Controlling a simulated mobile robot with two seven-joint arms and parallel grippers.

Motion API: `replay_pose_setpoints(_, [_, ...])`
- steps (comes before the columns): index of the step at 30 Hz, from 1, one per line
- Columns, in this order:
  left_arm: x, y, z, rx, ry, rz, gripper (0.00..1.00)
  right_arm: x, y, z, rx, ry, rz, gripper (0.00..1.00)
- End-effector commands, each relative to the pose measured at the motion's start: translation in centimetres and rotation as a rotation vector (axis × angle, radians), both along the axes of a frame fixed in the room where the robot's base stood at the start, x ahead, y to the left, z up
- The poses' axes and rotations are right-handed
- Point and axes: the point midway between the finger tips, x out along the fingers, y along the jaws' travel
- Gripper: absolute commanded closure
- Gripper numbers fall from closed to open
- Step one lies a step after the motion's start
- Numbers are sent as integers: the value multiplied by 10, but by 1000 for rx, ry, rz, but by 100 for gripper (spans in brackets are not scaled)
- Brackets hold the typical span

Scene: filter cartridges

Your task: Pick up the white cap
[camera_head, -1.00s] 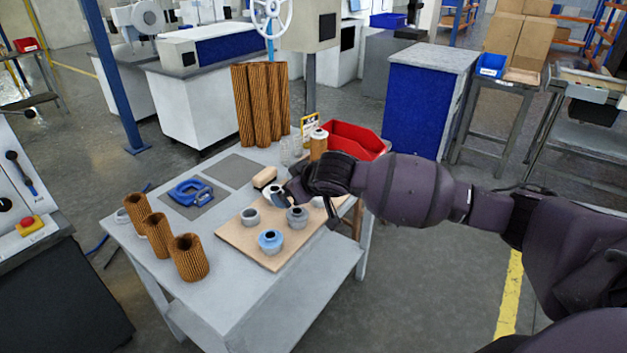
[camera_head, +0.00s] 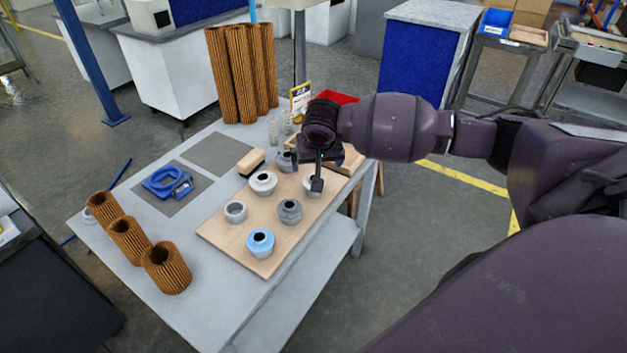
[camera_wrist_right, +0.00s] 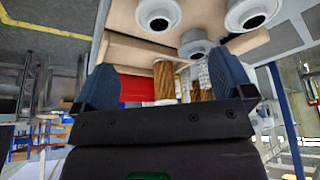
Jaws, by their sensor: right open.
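A white cap (camera_head: 263,183) with a dark hole stands on the wooden board (camera_head: 228,240). A second pale cap (camera_head: 309,186) stands to its right, partly hidden by my right gripper (camera_head: 320,170). In the right wrist view, one white cap (camera_wrist_right: 158,22) shows at the top centre and another pale cap (camera_wrist_right: 250,24) at the top right. A grey cap (camera_wrist_right: 194,47) shows below and between them. My right gripper also shows there (camera_wrist_right: 165,68), its fingers wide apart with nothing between them. Its exact height over the board is unclear. My left gripper is out of view.
Pleated brown cartridges (camera_head: 166,268) stand at the left front. A red bin (camera_head: 335,97) is behind my gripper.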

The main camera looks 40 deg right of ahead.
Motion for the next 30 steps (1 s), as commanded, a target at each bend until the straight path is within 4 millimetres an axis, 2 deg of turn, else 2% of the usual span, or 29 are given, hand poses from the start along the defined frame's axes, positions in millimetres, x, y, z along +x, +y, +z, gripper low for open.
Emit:
replay_pose_setpoints(1, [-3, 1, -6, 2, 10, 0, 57, 2, -1, -12, -1, 5, 0, 1])
replay_pose_setpoints(6, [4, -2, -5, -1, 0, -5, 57, 10, -5, -32, 0, 4, 1, 1])
replay_pose_setpoints(15, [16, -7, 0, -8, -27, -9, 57, 15, -8, -45, -1, 1, 3, 1])
replay_pose_setpoints(25, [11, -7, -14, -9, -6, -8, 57, 27, -15, -86, -1, 4, 3, 1])
replay_pose_setpoints(30, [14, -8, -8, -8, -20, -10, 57, 29, -15, -88, -1, 0, 4, 1])
